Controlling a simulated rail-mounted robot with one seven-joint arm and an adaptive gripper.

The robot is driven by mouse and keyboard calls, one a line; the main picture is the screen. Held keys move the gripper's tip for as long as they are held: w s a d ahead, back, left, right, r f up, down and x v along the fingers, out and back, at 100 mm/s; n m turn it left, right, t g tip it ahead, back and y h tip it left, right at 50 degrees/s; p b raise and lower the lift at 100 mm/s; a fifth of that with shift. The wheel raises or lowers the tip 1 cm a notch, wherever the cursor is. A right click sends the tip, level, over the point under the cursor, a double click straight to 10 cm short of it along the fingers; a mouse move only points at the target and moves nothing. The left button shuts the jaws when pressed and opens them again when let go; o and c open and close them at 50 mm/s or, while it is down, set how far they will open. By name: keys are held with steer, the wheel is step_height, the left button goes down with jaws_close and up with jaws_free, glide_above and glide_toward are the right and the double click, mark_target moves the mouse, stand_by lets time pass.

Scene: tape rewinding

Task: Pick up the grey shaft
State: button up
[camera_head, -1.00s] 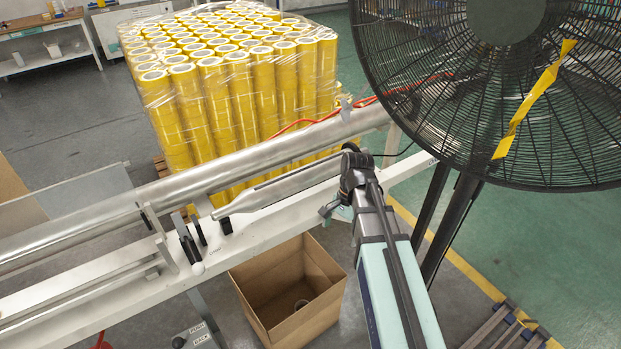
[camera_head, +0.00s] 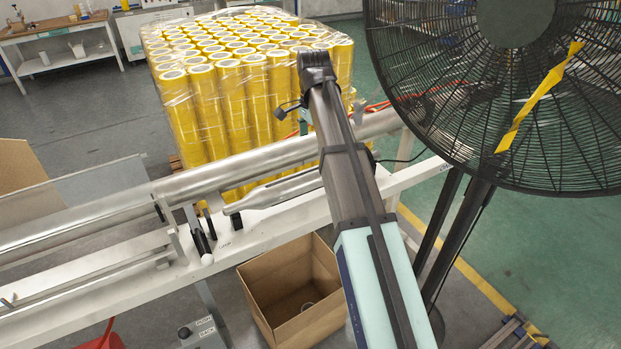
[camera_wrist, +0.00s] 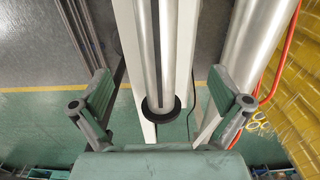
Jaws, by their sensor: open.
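The grey shaft (camera_head: 270,192) is a metal cylinder with a tapered left end. It lies along the white beam in the head view, its right part hidden by my arm. In the wrist view the shaft (camera_wrist: 166,50) runs down the middle to a black disc (camera_wrist: 162,106). My gripper (camera_wrist: 160,90) is open, with one finger on each side of the shaft in that picture and no visible contact. The height gap is hard to judge. My arm hides the gripper in the head view.
A long metal tube (camera_head: 235,172) runs parallel behind the shaft and shows right of it in the wrist view (camera_wrist: 255,45). Wrapped yellow rolls (camera_head: 225,95) stand behind. A large black fan (camera_head: 480,110) is at right. An open cardboard box (camera_head: 265,300) sits below the white beam (camera_head: 255,232).

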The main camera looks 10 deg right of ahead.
mark_target(313, 170)
step_height(313, 170, down, 8)
steer(key=shift+f+p, duration=0.25)
steer(key=shift+p, duration=0.75)
steer(key=shift+s+d+f+p, duration=0.15)
steer(key=shift+f+p, duration=0.25)
steer(key=shift+f, duration=0.2)
steer(key=shift+f+p, duration=0.7)
steer(key=shift+f, duration=1.4)
steer(key=shift+c, duration=0.4)
steer(key=shift+r, duration=0.1)
steer(key=c, duration=1.7)
